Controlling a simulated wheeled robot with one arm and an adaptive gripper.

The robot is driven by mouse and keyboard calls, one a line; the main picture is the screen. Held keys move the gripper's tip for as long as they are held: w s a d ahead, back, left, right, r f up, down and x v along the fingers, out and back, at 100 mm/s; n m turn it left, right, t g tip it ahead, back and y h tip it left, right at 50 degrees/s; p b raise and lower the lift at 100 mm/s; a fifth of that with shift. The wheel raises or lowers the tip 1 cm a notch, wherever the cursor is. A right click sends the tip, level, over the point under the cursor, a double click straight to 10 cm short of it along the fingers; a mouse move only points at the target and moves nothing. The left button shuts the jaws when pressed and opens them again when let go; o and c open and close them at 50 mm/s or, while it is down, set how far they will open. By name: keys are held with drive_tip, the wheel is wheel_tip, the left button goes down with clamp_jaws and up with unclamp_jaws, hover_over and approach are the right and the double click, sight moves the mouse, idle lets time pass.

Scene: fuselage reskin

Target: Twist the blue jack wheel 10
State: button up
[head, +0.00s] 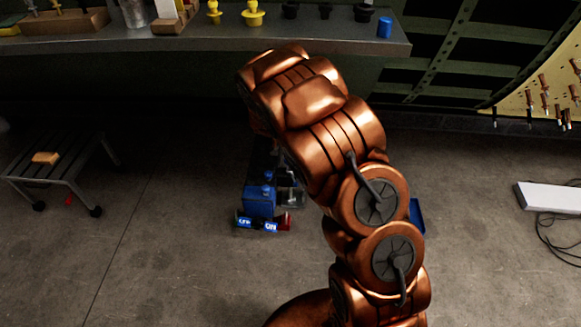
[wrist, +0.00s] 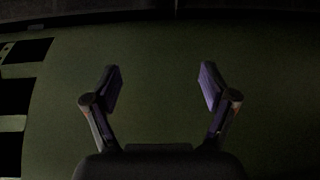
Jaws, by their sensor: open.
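I cannot pick out a jack wheel for certain in either view. A blue machine (head: 259,203) with blue-and-white labels at its foot stands on the floor below the bench, partly hidden behind my copper arm. My gripper (wrist: 162,88) is open and empty in the wrist view, its two fingers spread wide. A dark green surface (wrist: 160,55) fills the view beyond the fingers, and no wheel shows between them. In the head view my gripper is hidden behind my arm.
A bench (head: 330,32) carries yellow pieces (head: 253,14), a blue cylinder (head: 384,27) and wooden boxes. A low stand (head: 70,165) holds a tan block on the left. A white panel (head: 548,197) and cables lie on the right.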

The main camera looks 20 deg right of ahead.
drive_tip(key=w+d+f+m+t+h+b, duration=0.1)
drive_tip(key=w+f+b, duration=0.2)
drive_tip(key=f, duration=0.5)
drive_tip(key=w+d+f+t+h+b, duration=0.2)
drive_tip(key=f+b, duration=0.2)
drive_tip(key=f, duration=0.4)
drive_tip(key=h+b, duration=0.1)
drive_tip(key=b, duration=0.2)
hover_over(289, 165)
drive_tip(key=a, duration=0.3)
wheel_tip(289, 165, down, 7)
drive_tip(key=s+f+b, duration=0.1)
drive_tip(key=f, duration=0.1)
drive_tip(key=s+f+m+t+h+b, duration=0.1)
drive_tip(key=f, duration=0.2)
drive_tip(key=s+f+h+b, duration=0.1)
drive_tip(key=f, duration=0.1)
drive_tip(key=shift+s+f+t+b, duration=0.25)
drive_tip(key=shift+f+t+b, duration=0.05)
drive_tip(key=shift+t, duration=0.1)
drive_tip(key=shift+s+f+m+h, duration=0.25)
drive_tip(key=shift+f+m+h, duration=0.05)
drive_tip(key=shift+f+h, duration=0.1)
drive_tip(key=b+x, duration=0.3)
drive_tip(key=x, duration=0.3)
drive_tip(key=shift+w+d+f, duration=0.1)
drive_tip(key=shift+w+d, duration=0.05)
drive_tip(key=shift+d, duration=0.1)
drive_tip(key=shift+w+d, duration=0.35)
drive_tip(key=shift+w, duration=0.2)
